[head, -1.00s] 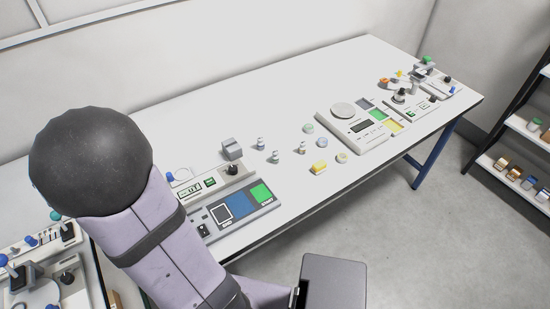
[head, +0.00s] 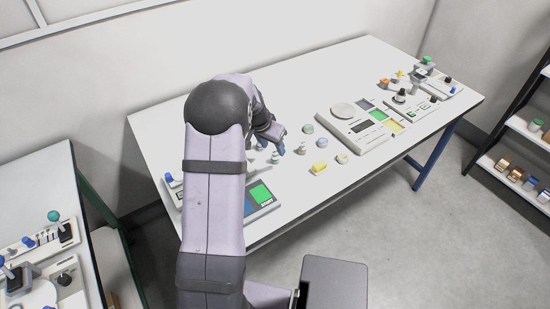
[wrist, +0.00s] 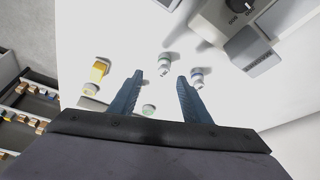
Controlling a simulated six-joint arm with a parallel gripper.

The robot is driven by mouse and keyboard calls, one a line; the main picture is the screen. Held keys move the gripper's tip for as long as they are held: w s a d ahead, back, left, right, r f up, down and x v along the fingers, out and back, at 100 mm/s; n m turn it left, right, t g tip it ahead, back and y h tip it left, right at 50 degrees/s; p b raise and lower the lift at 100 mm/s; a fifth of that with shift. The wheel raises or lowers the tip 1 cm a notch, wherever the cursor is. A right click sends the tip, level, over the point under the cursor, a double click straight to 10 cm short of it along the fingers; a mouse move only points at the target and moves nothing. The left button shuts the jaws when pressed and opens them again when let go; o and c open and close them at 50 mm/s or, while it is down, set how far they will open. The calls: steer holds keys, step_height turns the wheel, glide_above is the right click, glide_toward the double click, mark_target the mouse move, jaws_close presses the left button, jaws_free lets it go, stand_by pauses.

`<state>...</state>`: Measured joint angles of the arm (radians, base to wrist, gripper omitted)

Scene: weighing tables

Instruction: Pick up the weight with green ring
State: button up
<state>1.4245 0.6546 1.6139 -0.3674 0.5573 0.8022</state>
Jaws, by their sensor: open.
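The weight with green ring (wrist: 164,60) stands on the white table in the wrist view, just beyond the gap between my fingertips. It seems to be the small weight (head: 275,158) beside my gripper in the head view, though its ring is too small to read there. My gripper (wrist: 160,76) is open and empty, pointing down over the table; in the head view my gripper (head: 281,141) is partly hidden by my own arm. A weight with a blue ring (wrist: 197,77) stands close to the right finger.
A yellow block (head: 319,168), a pale yellow disc (head: 342,158) and another small weight (head: 302,147) lie to the right. A balance (head: 343,127) stands farther right. A panel with a green square (head: 260,193) is partly behind my arm.

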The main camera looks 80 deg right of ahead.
mark_target(275, 152)
steer(key=shift+p+x, duration=0.35)
steer(key=shift+x, duration=0.7)
steer(key=shift+w, duration=0.1)
steer(key=shift+f, duration=0.1)
steer(key=shift+d+p+x, duration=0.25)
steer(key=shift+p+x, duration=0.8)
steer(key=shift+x, duration=0.35)
steer(key=shift+w+x, duration=0.2)
steer(key=shift+x, duration=0.8)
jaws_close()
